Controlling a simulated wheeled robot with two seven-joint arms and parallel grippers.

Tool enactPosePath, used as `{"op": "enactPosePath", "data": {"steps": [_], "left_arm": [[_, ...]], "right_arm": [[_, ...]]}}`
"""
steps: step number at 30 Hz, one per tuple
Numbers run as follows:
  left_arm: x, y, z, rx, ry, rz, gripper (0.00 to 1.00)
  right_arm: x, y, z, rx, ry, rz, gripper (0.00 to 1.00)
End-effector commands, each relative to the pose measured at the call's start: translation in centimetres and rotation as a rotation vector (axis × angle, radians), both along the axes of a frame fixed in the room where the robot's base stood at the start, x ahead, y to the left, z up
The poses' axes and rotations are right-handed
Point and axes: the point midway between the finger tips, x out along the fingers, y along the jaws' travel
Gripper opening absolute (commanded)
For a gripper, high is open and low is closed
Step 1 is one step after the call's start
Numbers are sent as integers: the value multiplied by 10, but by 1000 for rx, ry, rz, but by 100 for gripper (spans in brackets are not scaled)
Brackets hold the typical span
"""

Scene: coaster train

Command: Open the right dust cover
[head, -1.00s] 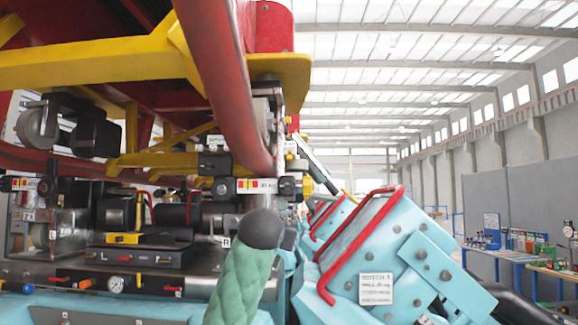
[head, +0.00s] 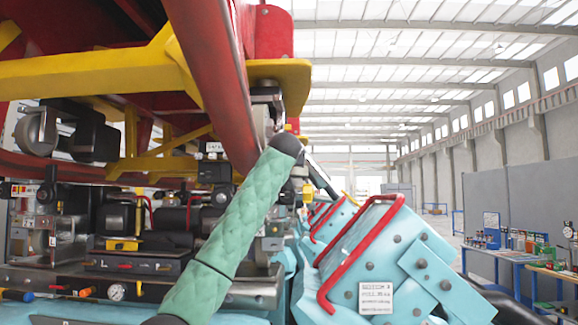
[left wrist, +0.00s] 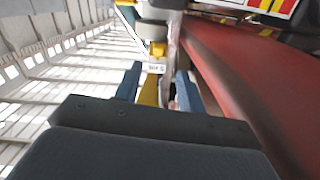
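I cannot single out the right dust cover with certainty in either view. In the left wrist view my left gripper (left wrist: 158,74) is open, its two blue-grey fingers apart. A small white label (left wrist: 155,68) and a yellow part (left wrist: 148,92) show between or just beyond the fingers; I see no grip on them. A thick red tube (left wrist: 245,85) runs close along the right side of that view. In the head view a green-sleeved arm of mine crosses the lower middle and hides part of the machinery; its gripper is not visible there. My right gripper is not in view.
In the head view the red train tube (head: 215,85) and yellow frame (head: 100,70) hang overhead at left. Mechanical units with a gauge (head: 116,291) sit below. A teal block (head: 400,262) with a red handle (head: 350,255) stands at right. Workbenches (head: 530,262) are farther right.

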Motion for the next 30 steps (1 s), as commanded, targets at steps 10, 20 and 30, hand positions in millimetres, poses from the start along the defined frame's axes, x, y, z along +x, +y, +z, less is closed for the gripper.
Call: {"op": "enactPosePath", "data": {"steps": [10,20,30], "left_arm": [[19,0,-3,-118,-40,-18,40],[39,0,1,-125,-41,-19,40],[79,0,2,-124,-41,-19,40]], "right_arm": [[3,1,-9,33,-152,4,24],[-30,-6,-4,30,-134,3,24],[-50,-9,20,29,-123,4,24]]}}
